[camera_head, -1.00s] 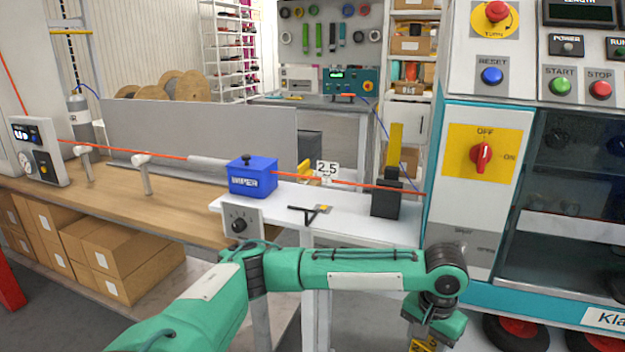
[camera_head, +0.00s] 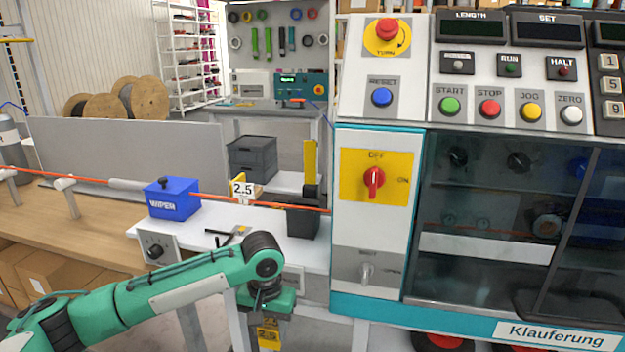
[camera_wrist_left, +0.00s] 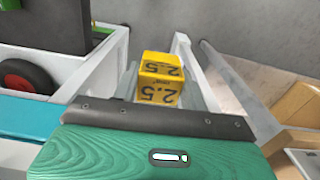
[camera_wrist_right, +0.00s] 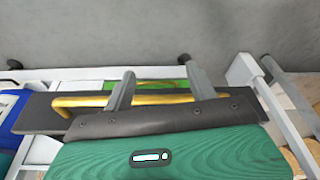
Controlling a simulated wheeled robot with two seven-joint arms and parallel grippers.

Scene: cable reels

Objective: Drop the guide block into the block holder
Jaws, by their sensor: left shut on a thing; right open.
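The guide block is a yellow block with black "2.5" print (camera_wrist_left: 160,80). My left gripper (camera_wrist_left: 157,90) is shut on it in the left wrist view. In the head view the left gripper (camera_head: 268,318) hangs low in front of the white bench, with the yellow block (camera_head: 268,338) beneath it. A white "2.5" tag (camera_head: 243,189) stands by the orange cable, beside a small yellow part. I cannot tell for sure which bench part is the block holder. My right gripper (camera_wrist_right: 160,90) is open in the right wrist view, near a yellow bar handle (camera_wrist_right: 75,102); it is outside the head view.
The white bench (camera_head: 205,225) carries a blue wiper box (camera_head: 173,200) and a black unit (camera_head: 303,220) with an upright yellow lever. An orange cable (camera_head: 222,199) runs across above it. A control cabinet (camera_head: 375,225) stands close on the right.

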